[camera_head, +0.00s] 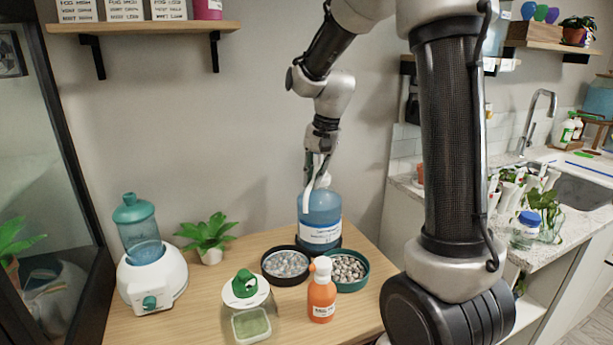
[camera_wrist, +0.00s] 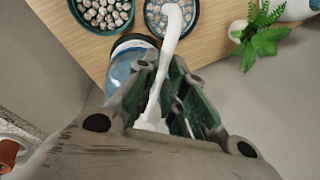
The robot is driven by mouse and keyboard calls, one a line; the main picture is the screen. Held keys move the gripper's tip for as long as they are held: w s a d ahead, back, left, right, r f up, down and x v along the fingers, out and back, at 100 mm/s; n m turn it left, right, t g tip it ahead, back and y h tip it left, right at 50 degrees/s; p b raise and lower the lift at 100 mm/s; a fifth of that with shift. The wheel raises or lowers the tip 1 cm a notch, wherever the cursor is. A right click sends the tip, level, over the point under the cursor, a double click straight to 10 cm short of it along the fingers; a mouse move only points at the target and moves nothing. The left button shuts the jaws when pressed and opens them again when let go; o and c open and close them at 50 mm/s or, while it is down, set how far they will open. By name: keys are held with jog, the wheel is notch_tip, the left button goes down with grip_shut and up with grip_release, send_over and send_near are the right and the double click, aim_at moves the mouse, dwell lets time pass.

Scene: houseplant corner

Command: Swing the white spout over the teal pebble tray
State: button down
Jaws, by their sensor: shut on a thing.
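A blue bottle (camera_head: 320,209) with a white spout (camera_head: 309,196) stands at the back of the wooden table. My gripper (camera_head: 322,165) is over the bottle's top, shut on the spout near its base. In the wrist view, the spout (camera_wrist: 172,32) runs out between my fingers (camera_wrist: 165,82), and its tip lies over the black-rimmed pebble tray (camera_wrist: 150,28). The teal pebble tray (camera_wrist: 78,17) is beside it, with no spout over it. In the head view, the teal tray (camera_head: 366,283) is right of the black tray (camera_head: 268,275). The bottle's cap is mostly hidden by my gripper.
An orange pump bottle (camera_head: 321,298) stands in front of the teal tray. A shelf (camera_head: 140,27) hangs above left.

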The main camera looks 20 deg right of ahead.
jog(key=s+d+n+g, duration=0.1)
jog(key=d+n, duration=0.5)
jog(key=n, duration=0.1)
jog(key=shift+s+n, duration=0.35)
jog(key=shift+n, duration=0.05)
dwell(0.4)
jog(key=c, duration=1.5)
grip_release()
jog(key=shift+d, duration=0.1)
notch_tip(320, 180, up, 12)
jog(key=d, duration=0.2)
jog(key=shift+d, duration=0.15)
jog(key=shift+f, duration=0.1)
